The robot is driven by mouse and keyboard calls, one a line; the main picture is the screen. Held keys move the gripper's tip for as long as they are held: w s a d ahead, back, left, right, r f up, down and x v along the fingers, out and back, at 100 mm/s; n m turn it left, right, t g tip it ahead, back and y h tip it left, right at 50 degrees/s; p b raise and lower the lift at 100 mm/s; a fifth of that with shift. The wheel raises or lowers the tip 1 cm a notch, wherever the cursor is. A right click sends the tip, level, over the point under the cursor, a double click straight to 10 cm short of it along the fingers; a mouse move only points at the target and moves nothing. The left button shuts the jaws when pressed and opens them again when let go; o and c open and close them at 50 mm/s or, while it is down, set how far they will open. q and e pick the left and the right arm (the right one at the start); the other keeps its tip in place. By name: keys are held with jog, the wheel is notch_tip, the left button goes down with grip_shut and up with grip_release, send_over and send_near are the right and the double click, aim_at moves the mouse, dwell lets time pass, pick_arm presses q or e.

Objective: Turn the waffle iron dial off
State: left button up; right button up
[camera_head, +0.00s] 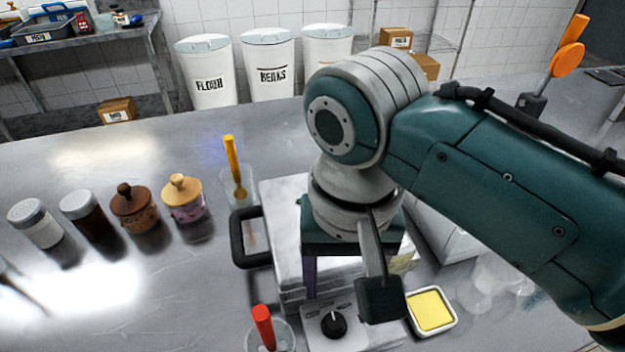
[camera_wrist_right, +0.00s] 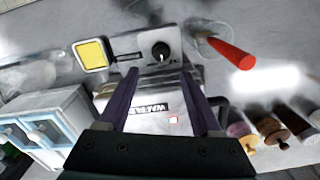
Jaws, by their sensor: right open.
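The waffle iron (camera_head: 283,225) is a pale metal box with a black handle loop at its left. Its black dial (camera_head: 333,325) sits on the front panel, with a light pointer mark; the small labels around it are unreadable. The dial also shows in the right wrist view (camera_wrist_right: 161,51), beyond the fingertips. My right gripper (camera_wrist_right: 159,74) is open and empty above the iron's lid, its purple fingers apart and pointing toward the dial panel. In the head view my right arm hides part of the iron and most of the gripper. My left gripper cannot be made out.
A clear container with a red-handled tool (camera_head: 263,328) stands left of the dial. A yellow-filled dish (camera_head: 431,311) sits to its right. A cup with a yellow utensil (camera_head: 233,165) and several jars (camera_head: 134,208) stand left of the iron. White bins (camera_head: 268,65) stand behind the counter.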

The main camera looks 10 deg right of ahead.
aim_at(335, 320)
notch_tip(335, 320, down, 8)
jog(key=shift+s+a+r+b, duration=0.1)
jog(key=shift+a+r+b, duration=0.05)
jog(key=shift+b, duration=0.9)
jog(key=shift+f, duration=0.5)
jog(key=c, duration=0.4)
grip_shut()
